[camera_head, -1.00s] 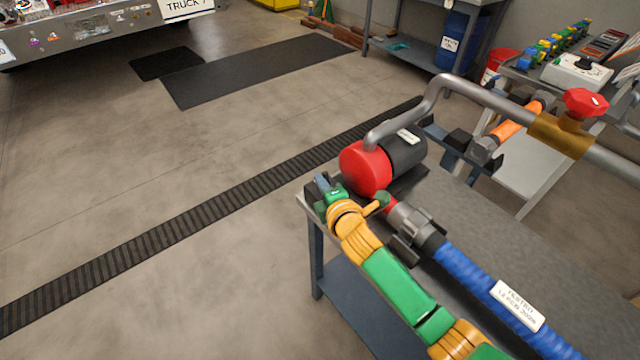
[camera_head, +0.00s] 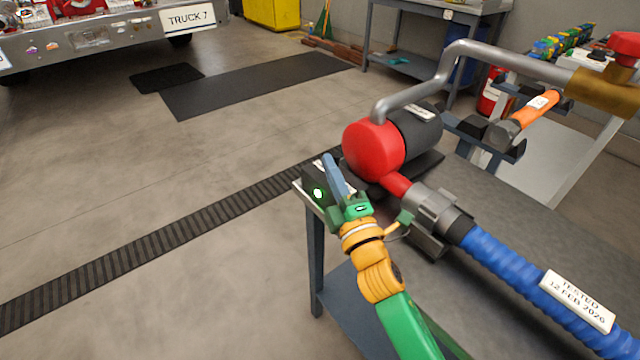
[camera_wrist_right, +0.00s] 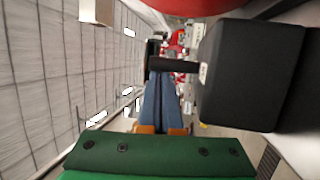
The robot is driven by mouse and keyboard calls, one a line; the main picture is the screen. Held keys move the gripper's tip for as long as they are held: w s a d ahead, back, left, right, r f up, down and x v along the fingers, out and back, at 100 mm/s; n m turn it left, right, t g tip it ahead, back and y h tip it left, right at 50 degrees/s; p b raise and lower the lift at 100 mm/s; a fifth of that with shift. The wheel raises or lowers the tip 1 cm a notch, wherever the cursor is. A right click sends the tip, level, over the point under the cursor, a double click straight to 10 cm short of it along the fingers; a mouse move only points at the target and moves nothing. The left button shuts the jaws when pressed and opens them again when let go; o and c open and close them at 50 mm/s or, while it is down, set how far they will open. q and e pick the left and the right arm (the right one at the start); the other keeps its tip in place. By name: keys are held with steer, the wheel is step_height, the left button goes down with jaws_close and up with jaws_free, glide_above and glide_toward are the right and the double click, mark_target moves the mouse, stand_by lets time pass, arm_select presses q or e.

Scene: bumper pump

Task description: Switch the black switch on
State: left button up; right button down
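A small dark switch box (camera_head: 312,180) sits at the near left corner of the pump table, with a lit green spot on its face. My right gripper (camera_head: 331,164) is at this box, its blue-grey fingers covering part of it. In the right wrist view the fingers (camera_wrist_right: 160,90) lie close together and look shut, with nothing seen between them. Their tips are at a short black bar (camera_wrist_right: 173,65) beside a black block (camera_wrist_right: 255,75); I cannot tell whether they touch it. The switch's lever position is unclear. My left gripper is not in view.
The red and dark pump (camera_head: 372,150) stands right behind the gripper, with a grey pipe (camera_head: 440,85) above and a blue hose (camera_head: 510,265) to the right. The grey table (camera_head: 540,210) extends right. Open floor (camera_head: 150,250) lies to the left.

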steer(key=shift+s+d+f+m+t+b, duration=0.25)
steer(key=shift+f+m+t+b, duration=0.15)
steer(key=shift+t+b, duration=0.6)
steer(key=shift+r+g, duration=0.25)
steer(key=shift+g, duration=0.05)
steer(key=shift+s+d+f, duration=0.15)
steer(key=shift+s, duration=0.1)
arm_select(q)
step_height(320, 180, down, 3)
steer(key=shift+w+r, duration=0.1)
arm_select(e)
steer(key=s+d, duration=0.3)
steer(key=s, duration=0.9)
steer(key=shift+d, duration=0.35)
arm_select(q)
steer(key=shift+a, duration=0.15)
arm_select(e)
steer(key=shift+s+f, duration=0.1)
